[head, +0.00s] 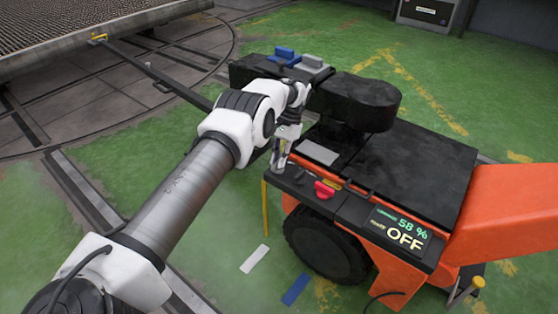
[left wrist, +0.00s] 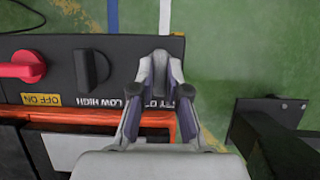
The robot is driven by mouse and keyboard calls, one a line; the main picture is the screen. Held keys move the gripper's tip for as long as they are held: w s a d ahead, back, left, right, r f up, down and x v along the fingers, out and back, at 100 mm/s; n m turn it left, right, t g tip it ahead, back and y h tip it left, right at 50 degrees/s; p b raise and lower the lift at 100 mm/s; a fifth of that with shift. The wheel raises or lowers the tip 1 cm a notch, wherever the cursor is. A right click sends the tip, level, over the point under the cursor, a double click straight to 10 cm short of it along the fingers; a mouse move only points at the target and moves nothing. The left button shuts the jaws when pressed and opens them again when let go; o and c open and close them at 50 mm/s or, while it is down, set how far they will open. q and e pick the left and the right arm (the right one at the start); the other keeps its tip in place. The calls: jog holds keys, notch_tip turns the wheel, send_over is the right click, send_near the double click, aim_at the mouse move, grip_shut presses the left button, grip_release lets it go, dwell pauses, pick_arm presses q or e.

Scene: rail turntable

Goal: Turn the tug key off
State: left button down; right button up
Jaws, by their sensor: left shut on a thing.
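The orange and black tug (head: 420,165) has a control panel with a red key (head: 323,189). The key also shows in the left wrist view (left wrist: 22,66), beside a yellow OFF/ON label (left wrist: 41,100). A black knob (left wrist: 92,67) marked LOW HIGH sits next to it. My left gripper (head: 279,164) is at the panel's far end, past the black knob from the key. Its fingers (left wrist: 160,62) are closed on a control there, mostly hidden between them. They are apart from the red key. The tug's display (head: 402,236) reads 58 % and OFF. My right gripper is out of view.
A blue block (head: 284,56) and a grey block (head: 312,63) are on the tug's far black part. A rail turntable (head: 110,95) lies at the left. Green floor (head: 225,210) with painted markings is open around the tug.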

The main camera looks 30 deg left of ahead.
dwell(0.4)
pick_arm(q)
jog(key=c, duration=1.2)
grip_release()
jog(key=shift+o, duration=0.2)
notch_tip(320, 180, up, 10)
jog(key=shift+s+f, duration=0.1)
jog(key=shift+f, duration=0.05)
